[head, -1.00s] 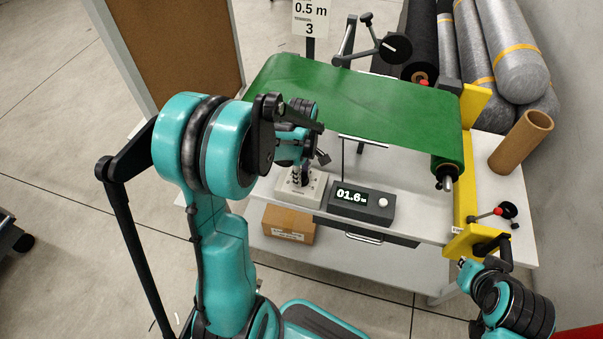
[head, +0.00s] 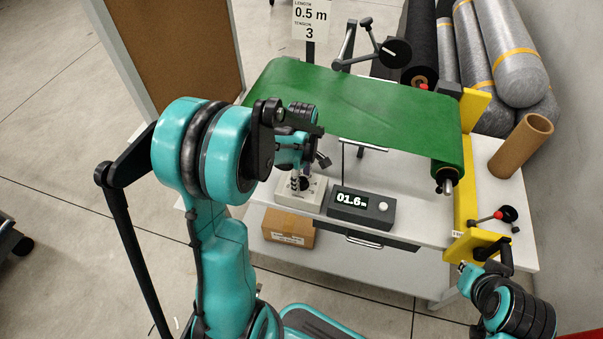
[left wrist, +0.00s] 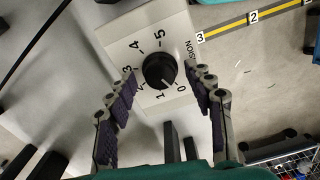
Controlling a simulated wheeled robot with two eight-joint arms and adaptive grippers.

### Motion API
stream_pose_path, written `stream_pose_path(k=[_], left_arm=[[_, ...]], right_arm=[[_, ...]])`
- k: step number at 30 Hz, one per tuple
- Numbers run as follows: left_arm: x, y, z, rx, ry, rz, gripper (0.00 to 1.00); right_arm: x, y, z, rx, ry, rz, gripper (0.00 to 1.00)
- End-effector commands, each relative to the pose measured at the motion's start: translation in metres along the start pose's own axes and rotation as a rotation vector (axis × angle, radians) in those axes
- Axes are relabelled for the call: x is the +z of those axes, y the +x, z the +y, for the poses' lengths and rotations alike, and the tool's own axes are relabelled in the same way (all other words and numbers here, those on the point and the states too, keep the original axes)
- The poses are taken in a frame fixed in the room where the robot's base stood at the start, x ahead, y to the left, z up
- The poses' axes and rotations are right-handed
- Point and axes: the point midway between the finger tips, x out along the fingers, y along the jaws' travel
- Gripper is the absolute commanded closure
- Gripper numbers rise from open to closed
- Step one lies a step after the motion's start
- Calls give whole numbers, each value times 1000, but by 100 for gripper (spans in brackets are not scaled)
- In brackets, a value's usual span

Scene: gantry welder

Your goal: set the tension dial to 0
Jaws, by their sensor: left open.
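The tension dial (left wrist: 160,70) is a black round knob on a pale box with numbers 0 to 5 around it. Its light pointer mark appears to point between 1 and 0, but I cannot tell exactly. My left gripper (left wrist: 162,73) is open, with one finger on each side of the knob and visible gaps to it. In the head view, the pale dial box (head: 313,194) stands on the table, partly hidden by my left gripper (head: 302,180). My right arm is at lower right; its fingers are not clear.
A display box (head: 362,206) reading 01.6 stands right of the dial box. Green fabric (head: 350,100) lies behind it. A sign (head: 311,20) shows 0.5 m and tension 3. A cardboard tube (head: 521,144) and a yellow frame (head: 465,200) are at the right.

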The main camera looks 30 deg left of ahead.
Motion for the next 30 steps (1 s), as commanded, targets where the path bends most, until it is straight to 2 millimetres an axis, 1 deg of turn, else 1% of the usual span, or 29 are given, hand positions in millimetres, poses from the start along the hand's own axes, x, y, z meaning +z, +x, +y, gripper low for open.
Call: stream_pose_path(k=[2, 5, 12, 15, 18, 23, 30], left_arm=[[0, -6, 0, 0, 0, 0, 47], [0, -21, 0, 0, 0, 0, 47], [0, -74, 0, 0, 0, 0, 47], [0, -93, 0, 0, 0, 0, 47], [0, -107, 0, 0, 0, 0, 47], [0, -118, 0, 0, 0, 0, 47], [0, -119, 0, 0, 0, 0, 47]], right_arm=[[0, 0, 0, 0, 0, 0, 100], [0, 0, 0, 0, 0, 0, 100], [0, 0, 0, 0, 0, 0, 100], [0, 0, 0, 0, 0, 0, 100], [0, 0, 0, 0, 0, 0, 100], [0, 0, 0, 0, 0, 0, 100], [0, 0, 0, 0, 0, 0, 100]])
